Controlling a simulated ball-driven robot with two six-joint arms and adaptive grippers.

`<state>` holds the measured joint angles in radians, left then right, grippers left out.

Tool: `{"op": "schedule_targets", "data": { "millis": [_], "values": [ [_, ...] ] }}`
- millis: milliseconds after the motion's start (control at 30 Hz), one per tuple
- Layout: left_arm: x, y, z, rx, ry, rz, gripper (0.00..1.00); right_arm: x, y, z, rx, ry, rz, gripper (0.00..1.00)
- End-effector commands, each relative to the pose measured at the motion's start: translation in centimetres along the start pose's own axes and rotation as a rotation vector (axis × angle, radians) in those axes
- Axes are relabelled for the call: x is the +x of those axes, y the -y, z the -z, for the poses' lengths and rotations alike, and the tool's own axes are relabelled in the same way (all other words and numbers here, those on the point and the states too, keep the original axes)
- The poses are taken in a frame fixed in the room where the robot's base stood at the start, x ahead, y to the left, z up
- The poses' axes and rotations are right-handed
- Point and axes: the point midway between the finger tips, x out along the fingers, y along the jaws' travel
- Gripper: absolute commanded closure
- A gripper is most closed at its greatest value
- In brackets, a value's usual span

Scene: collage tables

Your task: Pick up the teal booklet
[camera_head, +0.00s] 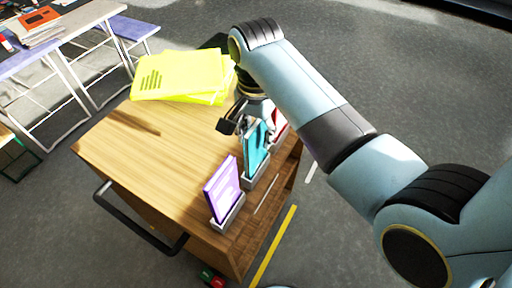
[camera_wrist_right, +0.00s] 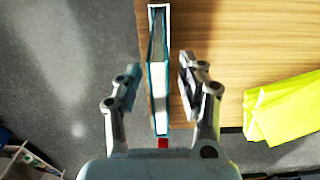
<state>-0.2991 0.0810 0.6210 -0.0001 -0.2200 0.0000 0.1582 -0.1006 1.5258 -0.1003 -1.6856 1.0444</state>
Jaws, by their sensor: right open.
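The teal booklet (camera_head: 256,146) stands upright in a grey holder (camera_head: 254,180) near the right edge of the wooden table. In the right wrist view the booklet (camera_wrist_right: 158,70) is seen edge-on from above, between the two fingers of my right gripper (camera_wrist_right: 158,85). The fingers are open, with a gap on each side of the booklet. In the head view my right gripper (camera_head: 240,120) is at the booklet's top, partly hidden by my arm. My left gripper is not in view.
A purple booklet (camera_head: 222,190) stands in its own holder nearer the front. A red booklet (camera_head: 280,124) is behind the teal one, partly hidden. Yellow folders (camera_head: 180,76) lie at the table's back. The wooden tabletop (camera_head: 165,150) is clear to the left. A black handle (camera_head: 140,228) juts from the table's side.

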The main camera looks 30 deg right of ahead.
Motion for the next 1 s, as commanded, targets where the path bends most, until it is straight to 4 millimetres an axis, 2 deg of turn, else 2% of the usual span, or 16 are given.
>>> {"op": "schedule_targets", "data": {
  "millis": [100,333,633,1000],
  "values": [
    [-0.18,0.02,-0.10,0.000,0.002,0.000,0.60,0.89,-0.01,0.01,0.000,0.000,0.000,0.60],
    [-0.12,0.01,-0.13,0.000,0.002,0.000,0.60,1.05,0.00,-0.01,0.000,0.000,0.001,0.61],
    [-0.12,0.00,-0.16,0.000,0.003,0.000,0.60,1.02,0.00,-0.02,-0.001,0.000,0.001,1.00],
    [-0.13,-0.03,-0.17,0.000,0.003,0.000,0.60,0.98,0.03,-0.01,-0.001,0.000,0.001,1.00]
  ]
}}
